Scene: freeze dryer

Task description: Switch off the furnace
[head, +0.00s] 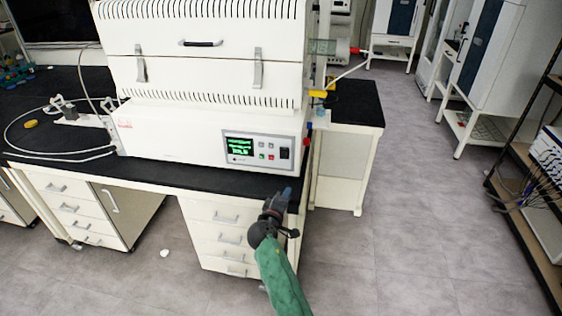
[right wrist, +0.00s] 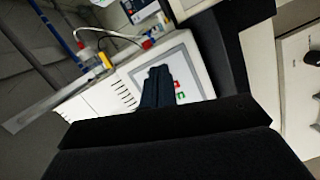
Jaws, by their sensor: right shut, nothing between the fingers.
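The furnace (head: 200,60) is a white box with vent slots and a handle, standing on a black bench top. Its control panel (head: 260,147) is at the lower right of its front, with a lit green screen (head: 241,146), small coloured buttons (head: 267,150) and a black switch (head: 285,153) at the right. My right gripper (head: 287,191) is shut and empty, at the bench's front edge just below the panel and apart from it. In the right wrist view, its closed fingers (right wrist: 157,88) cover part of the panel (right wrist: 185,65). My left gripper is not in view.
The black bench top (head: 180,176) has a thin clear strip in front of the furnace. Drawers (head: 225,235) sit below. Tubing and a yellow fitting (head: 322,93) are on the furnace's right side. A dark shelf rack (head: 520,200) stands at the far right; the floor between is clear.

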